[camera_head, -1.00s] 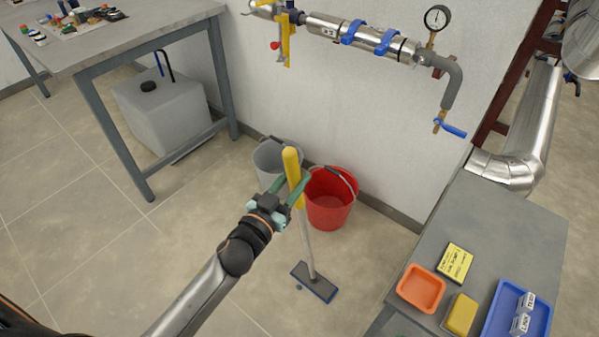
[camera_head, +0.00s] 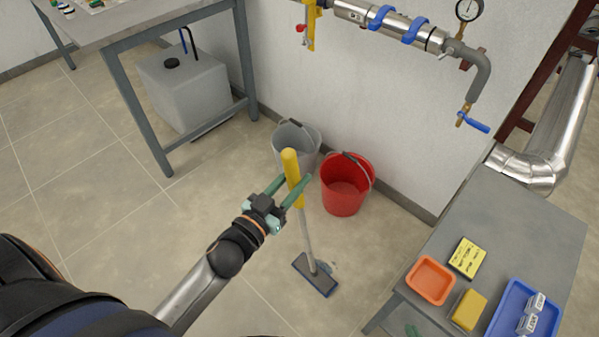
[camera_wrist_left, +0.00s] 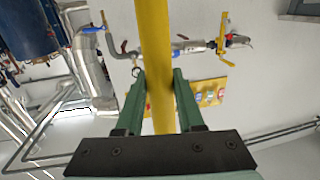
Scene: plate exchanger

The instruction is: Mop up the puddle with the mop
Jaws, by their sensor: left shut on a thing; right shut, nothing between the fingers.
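The mop has a yellow grip (camera_head: 290,165), a grey pole and a flat dark head (camera_head: 315,274) resting on the floor. My left gripper (camera_head: 296,181) is shut on the yellow grip, with the mop nearly upright. In the left wrist view the grip (camera_wrist_left: 155,40) runs between the green fingers of the gripper (camera_wrist_left: 160,78). A small wet patch, the puddle (camera_head: 327,266), shows at the far right edge of the mop head; the head may hide more of it. Only the green tip of my right gripper (camera_head: 412,330) shows at the bottom edge, by the grey table.
A grey bucket (camera_head: 291,148) and a red bucket (camera_head: 345,196) stand behind the mop by the wall. A grey table (camera_head: 520,225) at right holds an orange tray (camera_head: 430,281), a yellow sponge (camera_head: 468,309) and a blue tray (camera_head: 506,318). Floor left of the mop is clear.

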